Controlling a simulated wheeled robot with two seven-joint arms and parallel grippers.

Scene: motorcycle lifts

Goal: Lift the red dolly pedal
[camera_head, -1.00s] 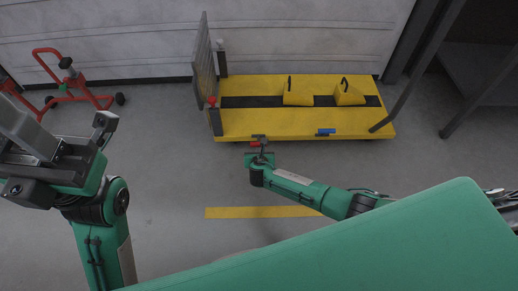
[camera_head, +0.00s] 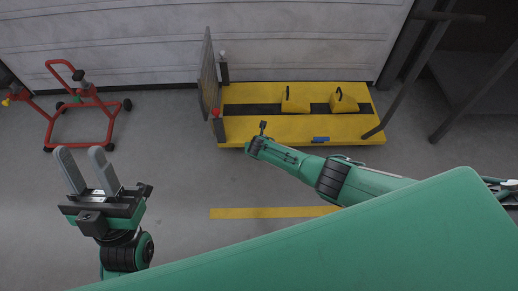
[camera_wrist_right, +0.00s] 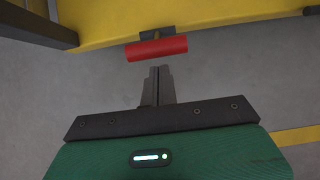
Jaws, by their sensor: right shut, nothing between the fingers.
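The red pedal (camera_wrist_right: 157,49) is a short red cylinder on a dark bracket at the edge of the yellow dolly (camera_head: 235,127). In the right wrist view, my right gripper (camera_wrist_right: 160,72) is shut and empty, its tips just below the pedal in the picture. I cannot tell whether they touch it. In the head view my right arm hides the pedal, and the right gripper (camera_head: 262,127) is at the dolly's near edge, its fingers hardly visible. My left gripper (camera_head: 80,150) is open and empty, over the floor at left.
A blue pedal (camera_head: 320,139) is on the dolly's near edge. Two yellow wheel chocks (camera_head: 295,104) sit on the deck, and an upright panel (camera_head: 207,75) stands at its left end. A red wheeled frame (camera_head: 82,107) stands at left. Dark posts (camera_head: 410,85) are at right.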

